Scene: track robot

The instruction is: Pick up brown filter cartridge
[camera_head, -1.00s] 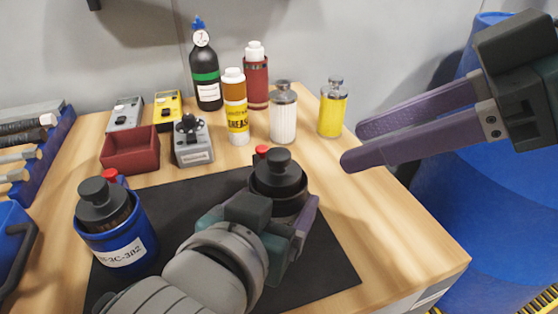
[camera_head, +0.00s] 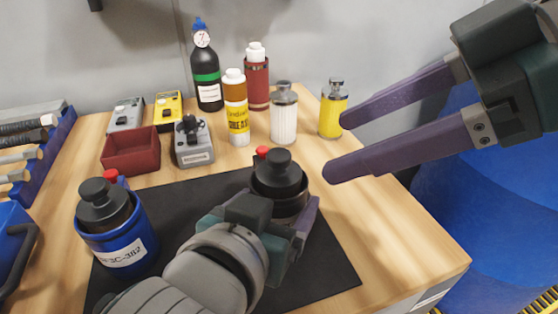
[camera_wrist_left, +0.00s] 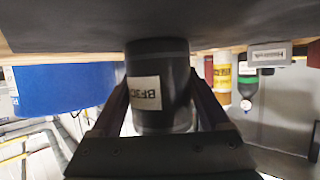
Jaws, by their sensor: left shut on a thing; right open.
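A dark canister with a black lid (camera_head: 278,175) stands on the black mat, with my left gripper (camera_wrist_left: 160,88) shut around its body. The left wrist view shows the same canister (camera_wrist_left: 158,70) and its white label between both fingers. My right gripper (camera_head: 334,146) is open and empty, above the table's right side. A reddish-brown cylinder with a white cap (camera_head: 257,82) stands at the back. White (camera_head: 284,115) and yellow (camera_head: 332,110) cartridges with metal tops stand to its right. I cannot tell for certain which item is the brown filter cartridge.
A blue canister with a black lid (camera_head: 118,238) stands at the mat's left. A grease tube (camera_head: 236,110), black bottle (camera_head: 206,75), grey device (camera_head: 193,145) and red bin (camera_head: 130,150) line the back. A blue barrel (camera_head: 450,195) stands right of the table.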

